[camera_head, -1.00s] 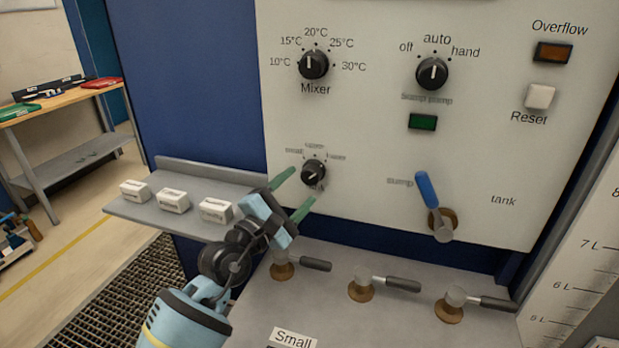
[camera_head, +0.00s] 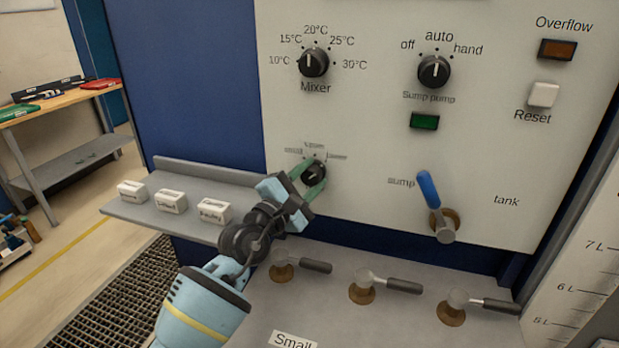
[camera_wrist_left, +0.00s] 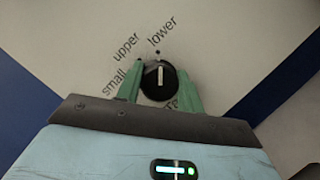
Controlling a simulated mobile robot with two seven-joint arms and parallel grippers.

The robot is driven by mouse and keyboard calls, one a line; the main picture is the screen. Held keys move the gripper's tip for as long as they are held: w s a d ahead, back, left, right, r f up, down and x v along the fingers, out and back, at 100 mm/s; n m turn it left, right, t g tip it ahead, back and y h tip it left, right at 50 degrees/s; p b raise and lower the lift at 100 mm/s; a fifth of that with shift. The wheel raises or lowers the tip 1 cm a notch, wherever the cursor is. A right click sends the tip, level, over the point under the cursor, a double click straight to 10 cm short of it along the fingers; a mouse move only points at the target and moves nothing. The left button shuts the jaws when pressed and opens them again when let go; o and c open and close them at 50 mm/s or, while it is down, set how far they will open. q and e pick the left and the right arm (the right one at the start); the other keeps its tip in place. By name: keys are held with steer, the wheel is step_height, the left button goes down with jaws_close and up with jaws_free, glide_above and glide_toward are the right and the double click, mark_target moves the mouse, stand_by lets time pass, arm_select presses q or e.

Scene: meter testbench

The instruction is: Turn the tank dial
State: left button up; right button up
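The tank dial (camera_head: 314,173) is a small black knob low on the white panel, below the Mixer knob. In the left wrist view the dial (camera_wrist_left: 158,82) carries a white line that points about straight up in the picture. The words "small", "upper" and "lower" curve around it, and a further label is mostly hidden by the right finger. My left gripper (camera_head: 308,180) is at the panel with its green fingers on both sides of the dial. In the left wrist view the fingers (camera_wrist_left: 159,76) close against its sides. My right gripper is not in view.
The Mixer knob (camera_head: 313,63) and sump pump knob (camera_head: 433,71) are above. A blue-handled lever (camera_head: 428,190) is to the right. Several valve handles (camera_head: 301,264) stand on the bench below. A grey shelf (camera_head: 200,170) with white blocks is at the left.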

arm_select(q)
steer(key=shift+c, duration=1)
steer(key=shift+n, duration=0.3)
steer(key=n+t+y, duration=0.1)
steer(key=n+t, duration=0.1)
steer(key=n, duration=0.2)
steer(key=shift+n, duration=0.3)
steer(key=shift+n+t+y, duration=0.6)
steer(key=shift+n, duration=1)
steer(key=shift+n+t+y, duration=0.6)
steer(key=shift+n, duration=1)
steer(key=o, duration=1)
